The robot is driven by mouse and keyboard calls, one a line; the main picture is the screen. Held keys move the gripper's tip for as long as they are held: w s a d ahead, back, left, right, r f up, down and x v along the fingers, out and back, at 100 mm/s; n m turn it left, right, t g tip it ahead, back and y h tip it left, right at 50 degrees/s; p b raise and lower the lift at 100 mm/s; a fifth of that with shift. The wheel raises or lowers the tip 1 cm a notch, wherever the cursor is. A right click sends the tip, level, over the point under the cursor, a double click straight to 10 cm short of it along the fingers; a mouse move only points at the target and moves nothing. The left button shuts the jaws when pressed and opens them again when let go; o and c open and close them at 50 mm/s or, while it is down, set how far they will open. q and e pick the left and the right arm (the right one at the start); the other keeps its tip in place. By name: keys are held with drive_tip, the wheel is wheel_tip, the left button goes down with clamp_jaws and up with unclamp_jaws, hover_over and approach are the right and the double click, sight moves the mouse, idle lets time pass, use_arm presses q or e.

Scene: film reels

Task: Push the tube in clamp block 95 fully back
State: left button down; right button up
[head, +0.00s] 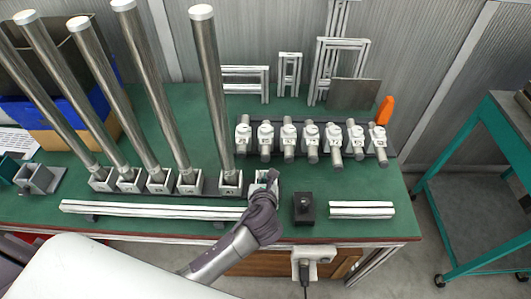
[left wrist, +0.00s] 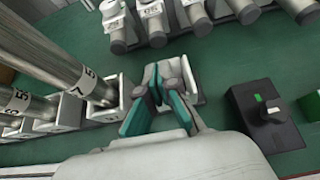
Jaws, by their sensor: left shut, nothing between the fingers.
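Several white clamp blocks with grey tubes stand in a row on the green bench, right of centre in the head view; one of them is the second from the left (head: 265,137). In the left wrist view one block's label (left wrist: 151,10) may read 95, but I cannot be sure. Its tube end (left wrist: 158,37) sticks out toward the camera. Labels in the head view are too small to read. My left gripper (head: 263,184) is shut and empty, in front of the row and apart from the tubes. Its teal fingers (left wrist: 160,92) are over a small pale block (left wrist: 186,85). My right gripper is not in view.
Tall tubes (head: 208,90) stand in sockets left of my gripper. A black box with a knob (head: 304,208) and pale rails (head: 362,210) lie to its right. A long rail (head: 150,209) lies along the front. An orange object (head: 385,110) is at the row's right end.

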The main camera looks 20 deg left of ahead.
sight(266, 149)
use_arm(q)
drive_tip(key=shift+w+a+f, duration=0.1)
drive_tip(key=shift+w+f, duration=0.05)
drive_tip(key=shift+w, duration=0.15)
drive_tip(key=x, duration=0.4)
drive_tip(key=shift+w+f, duration=0.25)
drive_tip(key=shift+w, duration=0.1)
drive_tip(key=shift+x, duration=1.9)
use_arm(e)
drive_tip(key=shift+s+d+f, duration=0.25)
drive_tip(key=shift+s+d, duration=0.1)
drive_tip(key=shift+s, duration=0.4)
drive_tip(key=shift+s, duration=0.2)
use_arm(q)
drive_tip(key=shift+w+a, duration=0.15)
drive_tip(key=shift+w, duration=0.1)
drive_tip(key=w, duration=0.2)
drive_tip(key=w+a, duration=0.1)
drive_tip(key=w, duration=0.1)
drive_tip(key=w+a, duration=0.1)
drive_tip(key=w, duration=0.1)
drive_tip(key=shift+w+f, duration=0.1)
drive_tip(key=shift+w, duration=0.1)
drive_tip(key=shift+d, duration=0.1)
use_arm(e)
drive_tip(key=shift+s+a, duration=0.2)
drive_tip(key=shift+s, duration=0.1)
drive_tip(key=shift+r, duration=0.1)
